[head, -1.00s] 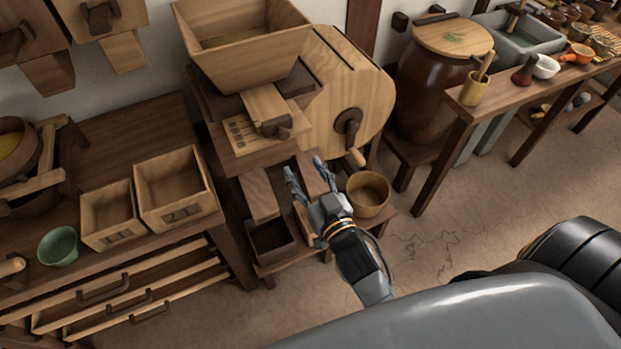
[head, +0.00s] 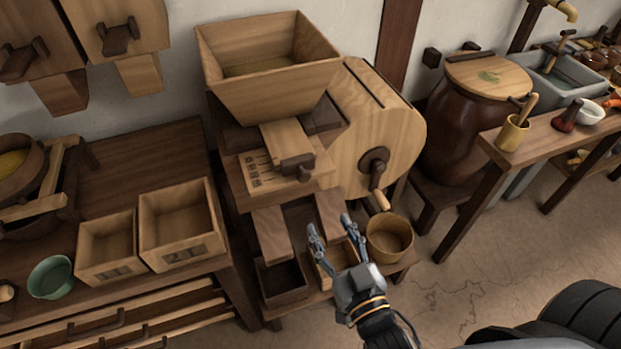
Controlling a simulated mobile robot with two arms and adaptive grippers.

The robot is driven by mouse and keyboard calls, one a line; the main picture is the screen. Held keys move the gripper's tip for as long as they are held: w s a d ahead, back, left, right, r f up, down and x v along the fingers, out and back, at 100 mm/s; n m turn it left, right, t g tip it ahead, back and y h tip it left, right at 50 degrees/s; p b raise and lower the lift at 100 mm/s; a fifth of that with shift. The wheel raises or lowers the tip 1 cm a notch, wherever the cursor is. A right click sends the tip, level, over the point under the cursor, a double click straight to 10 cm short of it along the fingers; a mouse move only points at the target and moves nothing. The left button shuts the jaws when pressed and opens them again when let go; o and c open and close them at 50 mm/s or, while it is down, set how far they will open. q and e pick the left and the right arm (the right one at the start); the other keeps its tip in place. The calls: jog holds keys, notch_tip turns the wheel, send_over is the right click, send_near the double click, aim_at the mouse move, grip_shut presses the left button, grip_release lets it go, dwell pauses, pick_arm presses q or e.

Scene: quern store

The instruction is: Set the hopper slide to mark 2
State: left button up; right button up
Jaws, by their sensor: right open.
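The wooden hopper (head: 268,92) stands on top of the winnowing machine, in the middle of the head view. Below it the pale hopper slide (head: 285,140) sticks out towards me, with a dark handle (head: 297,168) at its front end. A pale plate with dark marks (head: 254,168) lies just left of the slide; the marks are too small to read, so I cannot tell which one the slide is at. My right gripper (head: 331,233) is open and empty, below the slide handle and apart from it, in front of the lower chutes. My left gripper is not in view.
A round drum with a crank (head: 374,165) stands right of the slide. A wooden tub (head: 389,237) and a dark box (head: 283,281) sit low beside my gripper. Two open wooden boxes (head: 183,222) and a green bowl (head: 50,277) are on the left bench.

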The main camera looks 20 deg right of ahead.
jog(key=w, duration=0.1)
jog(key=p, duration=0.1)
send_near(305, 178)
jog(key=w, duration=0.3)
jog(key=w+p, duration=0.1)
jog(key=w, duration=0.3)
jog(key=shift+w+a, duration=0.1)
jog(key=shift+w, duration=0.9)
jog(key=shift+c, duration=0.6)
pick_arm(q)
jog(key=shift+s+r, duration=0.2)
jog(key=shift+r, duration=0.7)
pick_arm(e)
grip_shut()
